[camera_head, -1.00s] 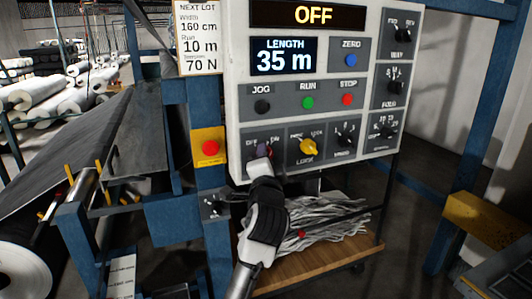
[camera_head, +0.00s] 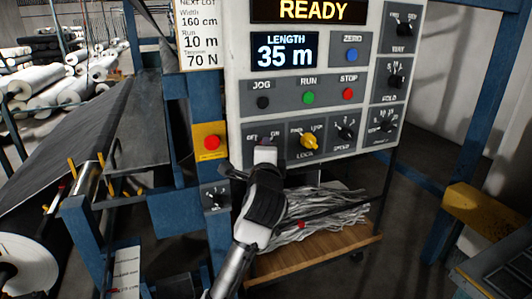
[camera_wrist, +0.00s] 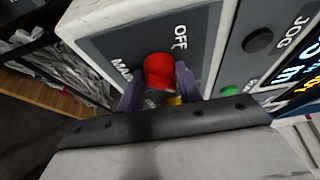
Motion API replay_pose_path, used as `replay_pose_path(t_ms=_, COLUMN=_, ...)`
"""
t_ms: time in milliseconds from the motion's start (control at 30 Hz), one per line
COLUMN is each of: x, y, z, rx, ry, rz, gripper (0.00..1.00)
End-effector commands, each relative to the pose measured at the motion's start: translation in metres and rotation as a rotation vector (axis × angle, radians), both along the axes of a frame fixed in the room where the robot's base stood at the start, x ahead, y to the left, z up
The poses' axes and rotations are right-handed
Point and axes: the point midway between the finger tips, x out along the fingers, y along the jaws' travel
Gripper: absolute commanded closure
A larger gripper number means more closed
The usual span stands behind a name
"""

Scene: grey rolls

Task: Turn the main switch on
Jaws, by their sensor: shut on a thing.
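The main switch (camera_wrist: 159,70) is a red knob in the wrist view, beside the lettering OFF and a partly hidden label starting with "MA". My gripper (camera_wrist: 160,88) has its two purple fingers on either side of the knob, shut on it. In the head view my gripper (camera_head: 265,146) reaches up to the lower left of the control panel (camera_head: 234,100) and covers the knob. The top display (camera_head: 314,11) reads READY.
A yellow LOCK knob (camera_head: 309,142) sits just right of my gripper. A red button on a yellow plate (camera_head: 211,142) is to the left. Green RUN (camera_head: 308,97) and red STOP (camera_head: 348,94) buttons are above. A cart with grey strips (camera_head: 320,215) stands below.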

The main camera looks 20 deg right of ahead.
Motion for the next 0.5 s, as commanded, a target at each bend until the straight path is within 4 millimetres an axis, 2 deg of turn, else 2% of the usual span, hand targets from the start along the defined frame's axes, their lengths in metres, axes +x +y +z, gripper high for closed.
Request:
replay_pose_path(t_ms=167, x=0.0002, y=0.0002, z=0.0001, rx=0.001, ry=0.000, rz=0.001, gripper=0.88)
replay_pose_path(t_ms=200, x=0.0002, y=0.0002, z=0.0001, rx=0.001, ry=-0.001, rz=0.001, gripper=0.63)
replay_pose_path(t_ms=333, x=0.0002, y=0.0002, z=0.0001, rx=0.000, ry=-0.001, rz=0.001, gripper=0.46)
replay_pose_path(t_ms=500, x=0.0002, y=0.0002, z=0.0001, rx=0.000, ry=-0.001, rz=0.001, gripper=0.44)
